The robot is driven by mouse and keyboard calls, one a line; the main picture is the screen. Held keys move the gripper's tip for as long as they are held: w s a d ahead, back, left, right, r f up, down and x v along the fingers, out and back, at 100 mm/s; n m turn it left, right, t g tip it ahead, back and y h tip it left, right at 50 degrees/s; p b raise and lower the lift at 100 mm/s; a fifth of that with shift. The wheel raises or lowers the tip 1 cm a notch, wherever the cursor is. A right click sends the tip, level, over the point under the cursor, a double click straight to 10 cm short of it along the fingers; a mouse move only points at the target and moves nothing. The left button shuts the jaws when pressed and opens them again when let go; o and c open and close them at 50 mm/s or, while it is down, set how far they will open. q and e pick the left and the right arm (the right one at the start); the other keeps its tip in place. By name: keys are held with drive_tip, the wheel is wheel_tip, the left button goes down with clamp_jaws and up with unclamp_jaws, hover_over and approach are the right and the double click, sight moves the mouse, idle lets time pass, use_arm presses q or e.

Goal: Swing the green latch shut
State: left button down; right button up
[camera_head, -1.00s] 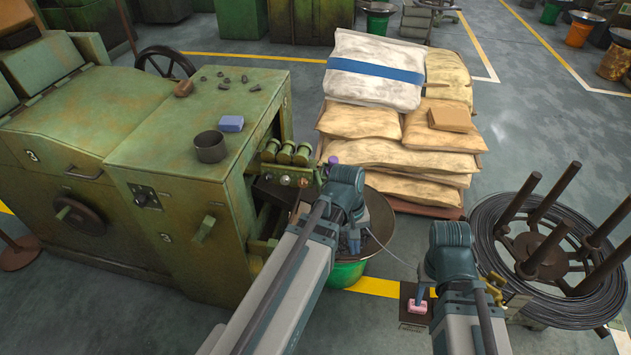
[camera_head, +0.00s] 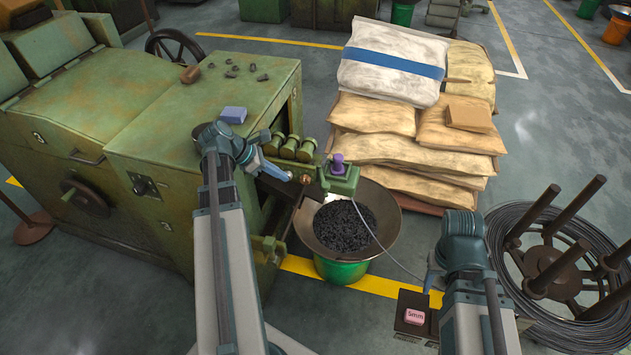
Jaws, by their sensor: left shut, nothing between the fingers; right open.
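I cannot make out for certain which part is the green latch. The green machine cabinet (camera_head: 165,150) stands on the left, and my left arm hides part of its front. A green block (camera_head: 341,182) with a purple knob (camera_head: 338,163) sits at the cabinet's right side, above the bowl. My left gripper (camera_head: 287,175) is shut and empty, pointing right at the cabinet's open side, just below the green rollers (camera_head: 291,147). A small brownish ball (camera_head: 305,179) is close to its tip. My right gripper (camera_head: 432,281) is open, over the floor at lower right; its fingers are partly hidden.
A wide bowl of dark pieces (camera_head: 345,226) rests on a green bucket (camera_head: 340,268). A thin wire runs from the block towards my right gripper. A box with a pink "5mm" block (camera_head: 414,317) stands below it.

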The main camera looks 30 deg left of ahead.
use_arm(q)
drive_tip(key=shift+a+r+n, duration=0.1)
drive_tip(key=shift+a+n, duration=0.2)
drive_tip(key=shift+a, duration=0.1)
drive_tip(key=w+d+r+b+x, duration=0.1)
drive_tip(key=b+x, duration=0.7)
drive_tip(key=x, duration=0.5)
drive_tip(key=shift+w+r, duration=0.3)
drive_tip(key=shift+r, duration=0.05)
drive_tip(key=shift+d, duration=0.25)
